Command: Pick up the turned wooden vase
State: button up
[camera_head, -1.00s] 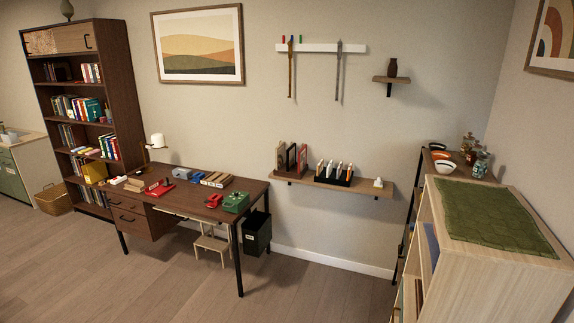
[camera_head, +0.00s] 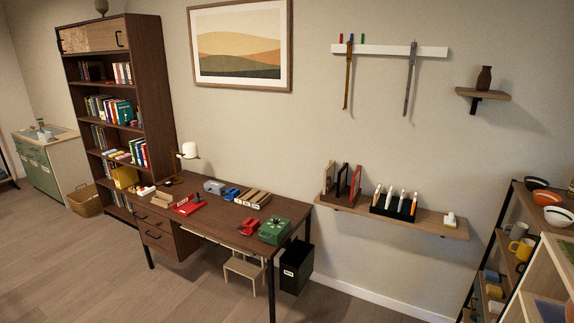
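A small dark brown vase (camera_head: 484,79) stands upright on a small wooden wall shelf (camera_head: 495,94) at the upper right; it looks like the turned wooden vase. A second vase-like object (camera_head: 101,7), olive-grey, stands on top of the tall bookcase at the upper left, cut off by the picture's top edge. I cannot tell its material. My gripper is not in view.
A dark desk (camera_head: 215,217) with a stapler, books and a green box stands against the back wall. A black bin (camera_head: 295,268) and a stool (camera_head: 243,270) are by it. A rack (camera_head: 503,240) with bowls and mugs is at right. The left floor (camera_head: 70,265) is clear.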

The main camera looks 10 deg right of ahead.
aim_at(484, 78)
jog(key=i+l+z, duration=0.15)
jog(key=i+z, duration=0.15)
jog(key=i, duration=0.25)
jog(key=i+z, duration=0.3)
jog(key=i, duration=0.25)
jog(key=i+z, duration=0.3)
jog(key=i, duration=0.25)
jog(key=i+j+z, duration=0.3)
jog(key=i, duration=0.2)
